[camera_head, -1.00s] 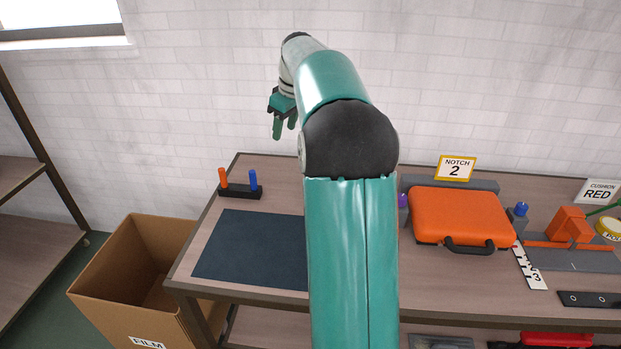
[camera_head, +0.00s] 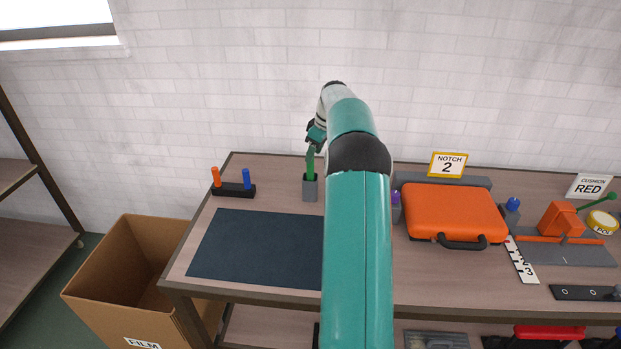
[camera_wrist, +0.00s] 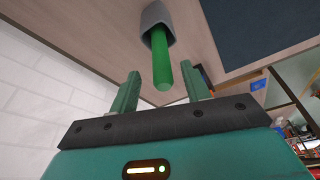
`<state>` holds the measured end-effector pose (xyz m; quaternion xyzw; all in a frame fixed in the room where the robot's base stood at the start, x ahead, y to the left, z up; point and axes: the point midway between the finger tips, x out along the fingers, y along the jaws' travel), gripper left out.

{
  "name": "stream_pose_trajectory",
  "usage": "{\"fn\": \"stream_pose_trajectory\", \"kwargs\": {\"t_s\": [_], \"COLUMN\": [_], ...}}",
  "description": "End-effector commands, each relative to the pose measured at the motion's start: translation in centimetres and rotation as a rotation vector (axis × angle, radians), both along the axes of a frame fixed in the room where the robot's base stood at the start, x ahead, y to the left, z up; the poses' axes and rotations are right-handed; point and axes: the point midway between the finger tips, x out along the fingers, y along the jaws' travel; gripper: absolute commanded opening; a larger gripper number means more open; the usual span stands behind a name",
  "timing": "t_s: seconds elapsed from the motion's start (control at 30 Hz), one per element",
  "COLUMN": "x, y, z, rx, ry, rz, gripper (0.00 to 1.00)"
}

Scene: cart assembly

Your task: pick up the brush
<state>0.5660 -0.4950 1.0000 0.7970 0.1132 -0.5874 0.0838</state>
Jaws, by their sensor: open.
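The brush shows as a green handle (camera_head: 310,166) standing in a small grey cup (camera_head: 310,190) on the table, beside the dark mat. My gripper (camera_head: 314,143) is close above the cup in the head view. In the wrist view, the green handle (camera_wrist: 162,64) sticks out of the grey cup (camera_wrist: 155,14) toward my gripper (camera_wrist: 161,86). My gripper is open, and the handle's end lies between its two fingers with gaps to both sides. The brush's other end is hidden in the cup.
A dark mat (camera_head: 257,248) lies in front. A black rack (camera_head: 233,190) with orange and blue pegs stands left of the cup. A cardboard box (camera_head: 128,280) stands on the floor at left.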

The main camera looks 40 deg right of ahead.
Motion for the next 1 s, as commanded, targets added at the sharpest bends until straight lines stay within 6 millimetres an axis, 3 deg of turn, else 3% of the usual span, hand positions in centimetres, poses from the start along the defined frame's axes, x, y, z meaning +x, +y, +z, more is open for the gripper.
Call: {"fn": "stream_pose_trajectory", "kwargs": {"t_s": [0.17,0.43,0.7,0.93,1.0], "x": [0.3,1.2,1.4,1.4,1.4], "y": [0.1,0.5,0.6,0.6,0.5], "z": [-1.2,-4.9,-5.4,-5.4,-5.3], "rx": [0.002,0.002,0.0,0.0,0.0], "ry": [0.002,0.003,0.0,0.0,0.0], "rz": [0.0,0.0,-0.001,-0.001,-0.001], "gripper": [0.47,0.47,0.47,0.04,0.0]}}
